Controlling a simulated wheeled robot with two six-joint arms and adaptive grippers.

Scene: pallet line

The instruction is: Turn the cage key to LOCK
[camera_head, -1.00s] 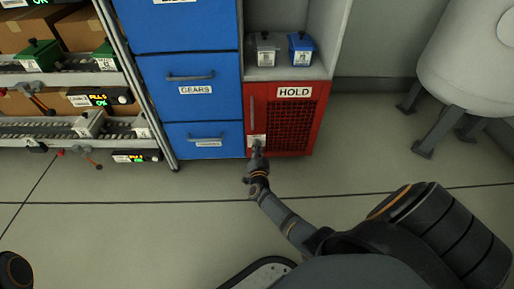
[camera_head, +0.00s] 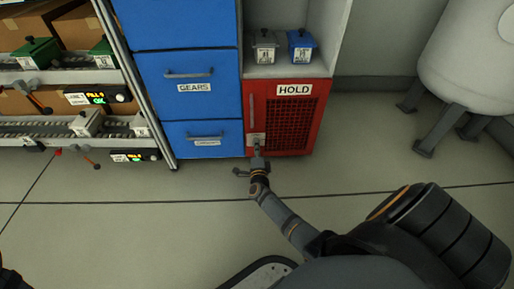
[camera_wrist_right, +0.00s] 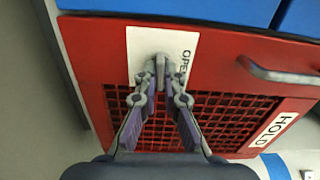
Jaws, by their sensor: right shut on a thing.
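The red cage (camera_head: 318,120) with the HOLD label stands low beside the blue drawers. Its white key plate (camera_head: 250,137) is on the left part of the cage front. In the right wrist view the white plate (camera_wrist_right: 139,52) shows the word OPEN; the rest of its lettering is hidden. My right gripper (camera_head: 257,151) is at the plate. In the right wrist view my right gripper (camera_wrist_right: 161,68) has its fingertips shut together on the key at the plate. The key is mostly hidden by the fingertips, so its angle is unclear. My left gripper is out of view.
A door handle (camera_head: 252,110) is above the plate; it also shows in the right wrist view (camera_wrist_right: 280,74). A grey box (camera_head: 264,48) and a blue box (camera_head: 301,46) stand on the shelf above. Blue drawers (camera_head: 205,138) adjoin on the left. The floor in front is clear.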

